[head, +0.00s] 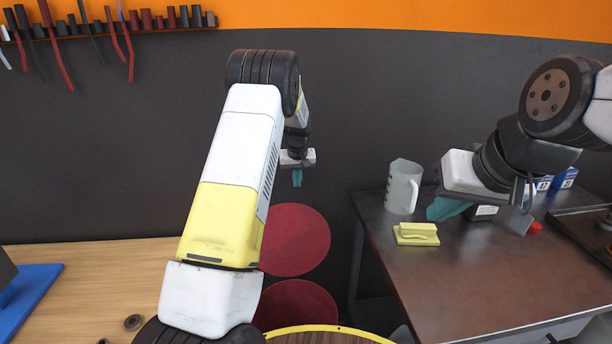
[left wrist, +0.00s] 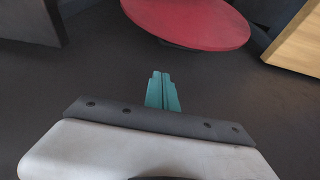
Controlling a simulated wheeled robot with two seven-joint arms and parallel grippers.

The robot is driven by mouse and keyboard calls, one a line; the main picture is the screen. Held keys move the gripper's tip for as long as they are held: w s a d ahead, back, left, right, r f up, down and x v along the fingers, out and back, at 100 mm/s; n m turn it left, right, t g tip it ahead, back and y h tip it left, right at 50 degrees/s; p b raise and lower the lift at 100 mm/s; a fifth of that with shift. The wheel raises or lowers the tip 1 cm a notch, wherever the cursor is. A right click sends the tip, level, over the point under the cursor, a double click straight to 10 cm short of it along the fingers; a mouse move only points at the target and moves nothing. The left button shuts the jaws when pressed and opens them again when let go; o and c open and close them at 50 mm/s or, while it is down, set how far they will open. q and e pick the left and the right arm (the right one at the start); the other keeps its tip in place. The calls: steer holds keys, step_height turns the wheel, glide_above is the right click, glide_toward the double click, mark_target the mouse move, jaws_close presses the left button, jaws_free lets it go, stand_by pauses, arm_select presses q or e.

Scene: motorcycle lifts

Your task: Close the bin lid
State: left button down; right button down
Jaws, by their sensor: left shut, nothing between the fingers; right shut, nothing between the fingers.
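Two round red discs, an upper one (head: 295,240) and a lower one (head: 298,306), show between the wooden bench and the metal table. I cannot tell for sure whether either is the bin lid; the bin's body is not clearly visible. My left gripper (head: 297,178) is shut and empty, above the upper disc in the picture. In the left wrist view its teal fingertips (left wrist: 163,92) are together, with a red disc (left wrist: 190,18) beyond them. My right gripper (head: 447,208) is shut and empty over the metal table. My left arm hides part of the discs' left side.
A metal table (head: 440,280) at right holds a grey jug (head: 403,187) and a yellow block (head: 416,233). A wooden bench (head: 95,270) stands at left. A yellow-rimmed round thing (head: 330,329) is at the bottom. Tools (head: 110,30) hang on the dark wall.

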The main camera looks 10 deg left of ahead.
arm_select(q)
steer(key=x, duration=0.6)
steer(key=shift+f, duration=0.1)
steer(key=shift+s+d+f, duration=0.1)
steer(key=shift+s+f, duration=0.1)
steer(key=shift+s, duration=0.1)
steer(key=shift+s+d+r, duration=0.1)
steer(key=shift+s+d, duration=0.1)
steer(key=shift+s, duration=0.6)
steer(key=shift+s+d, duration=0.2)
steer(key=shift+s, duration=0.65)
steer(key=shift+s, duration=0.1)
